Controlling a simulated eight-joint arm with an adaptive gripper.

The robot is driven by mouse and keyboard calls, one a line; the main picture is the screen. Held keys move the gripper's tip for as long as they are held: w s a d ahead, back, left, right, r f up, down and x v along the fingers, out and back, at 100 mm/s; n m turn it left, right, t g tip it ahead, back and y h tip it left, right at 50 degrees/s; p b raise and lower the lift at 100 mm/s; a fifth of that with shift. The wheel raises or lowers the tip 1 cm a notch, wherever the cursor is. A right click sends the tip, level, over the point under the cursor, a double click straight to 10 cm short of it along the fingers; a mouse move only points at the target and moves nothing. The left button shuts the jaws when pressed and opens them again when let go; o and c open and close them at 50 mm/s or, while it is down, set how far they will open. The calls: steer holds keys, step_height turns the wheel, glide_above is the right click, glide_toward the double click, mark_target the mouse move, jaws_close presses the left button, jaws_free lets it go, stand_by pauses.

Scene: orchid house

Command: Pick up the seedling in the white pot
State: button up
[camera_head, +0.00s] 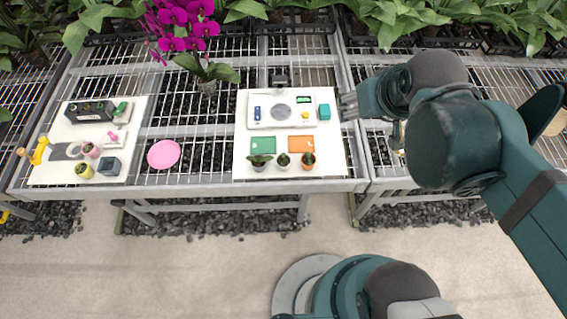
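Three small potted seedlings stand in a row at the front of the right white board (240,140). The left seedling (259,161) has broad dark leaves and a pale pot that looks white or light grey. The middle seedling (283,160) is in a greyish pot. The right seedling (307,160) is in an orange pot. The pots are too small to be sure which is white. My gripper (346,106) is beside the board's right edge, behind and to the right of the seedlings, and apart from them. Its fingers are too small to read, and no held object shows.
Behind the seedlings lie a green card (263,145), an orange card (300,143) and a scale (282,111). A pink plate (164,154) and purple orchid (207,80) are left. The left board (55,170) holds more pots and tools.

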steer(key=w+a+f+n+g, duration=0.4)
steer(key=a+f+n, duration=0.4)
steer(key=a+f, duration=0.2)
steer(key=n+g+h+b, duration=0.1)
steer(key=n+g+b, duration=0.15)
steer(key=n, duration=0.35)
glide_above(284, 161)
steer(key=p, duration=0.1)
steer(key=f, duration=1.1)
steer(key=shift+w+a+f, duration=0.15)
steer(key=shift+a+f, duration=0.05)
steer(key=shift+f, duration=0.2)
steer(key=shift+a+f+n+h, duration=0.3)
steer(key=shift+f+n, duration=0.1)
steer(key=shift+f, duration=0.15)
steer(key=shift+s+f, duration=0.1)
steer(key=shift+s, duration=0.1)
steer(key=shift+d+f+b, duration=0.15)
steer(key=shift+f+b, duration=0.2)
steer(key=shift+f, duration=0.8)
steer(key=shift+f, duration=0.15)
steer(key=shift+d+f+b, duration=0.15)
steer(key=shift+f+b, duration=0.3)
steer(key=shift+f, duration=0.8)
steer(key=shift+d+f+b, duration=0.1)
steer(key=shift+f+b, duration=0.35)
steer(key=shift+f, duration=0.75)
